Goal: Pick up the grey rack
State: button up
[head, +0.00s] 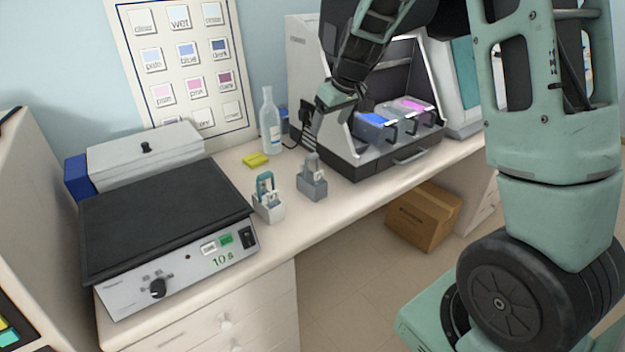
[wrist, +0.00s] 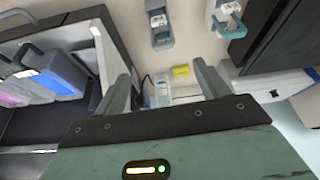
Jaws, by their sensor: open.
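The grey rack (head: 313,183) stands upright on the bench in front of the staining station, with its handle up. It also shows at the top of the wrist view (wrist: 161,32). My gripper (head: 309,130) is open and empty, above and behind the rack in the head view and apart from it. In the wrist view my gripper's two fingers (wrist: 163,85) are spread, with nothing between them but the bench and things further back.
A white rack with a teal handle (head: 268,204) stands left of the grey rack. A hotplate (head: 165,215) is further left. A glass bottle (head: 269,125) and a yellow sponge (head: 255,160) are behind. The staining station (head: 375,160) with blue and pink vats is right.

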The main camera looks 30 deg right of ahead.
aim_at(314, 155)
jog(key=p+x, duration=0.1)
jog(key=x, duration=0.3)
jog(key=p+x, duration=0.1)
jog(key=x, duration=0.4)
jog(key=shift+w+a+f, duration=0.1)
jog(key=shift+a+f, duration=0.1)
jog(key=shift+f, duration=0.05)
jog(key=shift+p+x, duration=1.25)
jog(key=shift+x, duration=1.4)
jog(key=c, duration=1.3)
jog(key=shift+r, duration=0.1)
jog(key=shift+c, duration=0.2)
